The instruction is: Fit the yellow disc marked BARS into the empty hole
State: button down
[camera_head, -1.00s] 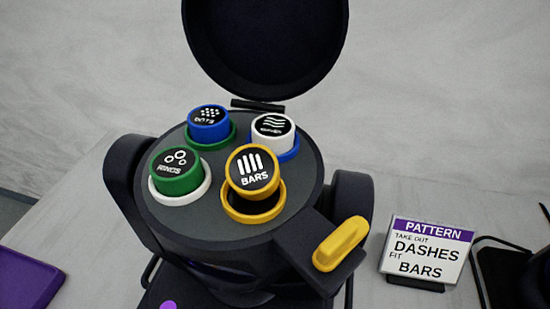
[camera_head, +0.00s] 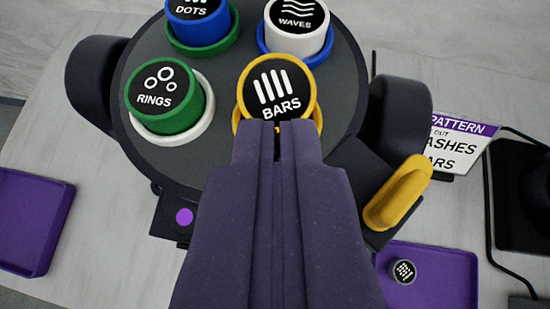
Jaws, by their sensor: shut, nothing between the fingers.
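The yellow disc marked BARS (camera_head: 273,85) stands in or over the yellow-rimmed hole (camera_head: 237,118) on the round dark top of the fixture (camera_head: 225,110). I cannot tell how deep it sits, because my gripper hides its near side. My gripper (camera_head: 276,124) is shut and empty, its fingertips over the near edge of the disc in this view. Whether they touch it is not clear.
Other discs stand on the top: green RINGS (camera_head: 170,95), blue DOTS (camera_head: 197,20) and white WAVES (camera_head: 298,28). A yellow handle (camera_head: 398,195) juts out at right. A purple tray (camera_head: 440,260) holds a small black-topped piece (camera_head: 403,270); another purple tray (camera_head: 30,225) lies left. The sign (camera_head: 455,145) stands right.

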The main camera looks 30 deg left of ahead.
aim_at(276, 85)
jog(key=w, duration=0.1)
jog(key=w+a, duration=0.2)
jog(key=w, duration=0.1)
jog(key=shift+w+r, duration=0.1)
jog(key=shift+f+p, duration=0.3)
jog(key=shift+f, duration=0.3)
jog(key=shift+f+b, duration=0.3)
jog(key=shift+b, duration=0.15)
jog(key=shift+s, duration=0.35)
jog(key=shift+d, duration=0.1)
jog(key=shift+s+d+f, duration=0.1)
jog(key=shift+s, duration=0.2)
jog(key=shift+s+d, duration=0.4)
jog(key=shift+s, duration=0.1)
jog(key=shift+w+a, duration=0.1)
jog(key=shift+w, duration=0.05)
